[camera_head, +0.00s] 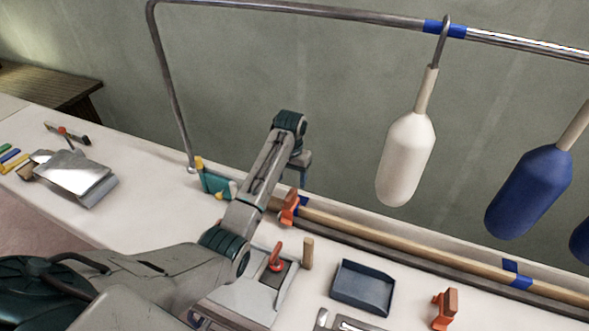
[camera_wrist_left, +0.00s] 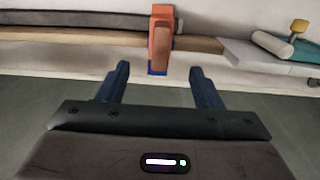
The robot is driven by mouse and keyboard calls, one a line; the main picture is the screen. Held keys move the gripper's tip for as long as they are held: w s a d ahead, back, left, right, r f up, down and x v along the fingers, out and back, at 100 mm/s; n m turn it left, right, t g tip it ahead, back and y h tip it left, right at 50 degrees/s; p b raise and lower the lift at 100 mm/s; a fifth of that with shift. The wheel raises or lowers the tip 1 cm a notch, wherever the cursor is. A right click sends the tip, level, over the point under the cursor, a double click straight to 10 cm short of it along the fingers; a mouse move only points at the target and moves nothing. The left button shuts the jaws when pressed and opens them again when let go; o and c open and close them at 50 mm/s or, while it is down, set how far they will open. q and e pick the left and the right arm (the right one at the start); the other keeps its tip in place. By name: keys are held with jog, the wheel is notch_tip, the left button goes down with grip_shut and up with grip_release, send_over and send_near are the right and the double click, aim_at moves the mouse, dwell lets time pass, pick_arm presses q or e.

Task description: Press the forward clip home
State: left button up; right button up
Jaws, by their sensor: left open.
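An orange clip (camera_head: 289,207) stands on the wooden rail beside a blue tape band (camera_head: 302,205). In the left wrist view the orange clip (camera_wrist_left: 161,40) appears upright on the wooden strip, with blue showing at its foot. My left gripper (camera_head: 298,172) is open and empty, above and beyond the clip in the head view. In the wrist view the left gripper (camera_wrist_left: 160,68) has its two fingers apart, with the clip centred past their tips; I see no contact. A second orange clip (camera_head: 446,308) lies on the white bench, away from the rail. My right gripper is not in view.
A steel handrail (camera_head: 300,8) runs overhead, with a white fender (camera_head: 408,160) and a blue fender (camera_head: 530,190) hanging at right. A teal item (camera_head: 215,184) sits by the post.

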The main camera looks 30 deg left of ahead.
aim_at(291, 194)
pick_arm(q)
jog(key=f, duration=0.2)
jog(key=f+p, duration=0.1)
jog(key=f, duration=0.1)
jog(key=shift+s+f, duration=0.1)
jog(key=shift+s, duration=0.3)
jog(key=f+p, duration=0.1)
jog(key=f, duration=0.4)
jog(key=shift+w, duration=0.2)
jog(key=shift+f, duration=0.15)
jog(key=shift+c, duration=0.9)
jog(key=c, duration=0.7)
jog(key=shift+o, duration=1.3)
jog(key=c, duration=0.7)
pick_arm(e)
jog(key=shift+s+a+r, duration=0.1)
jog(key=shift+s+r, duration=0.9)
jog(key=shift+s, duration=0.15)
pick_arm(q)
jog(key=shift+s+f, duration=0.1)
jog(key=shift+f, duration=0.35)
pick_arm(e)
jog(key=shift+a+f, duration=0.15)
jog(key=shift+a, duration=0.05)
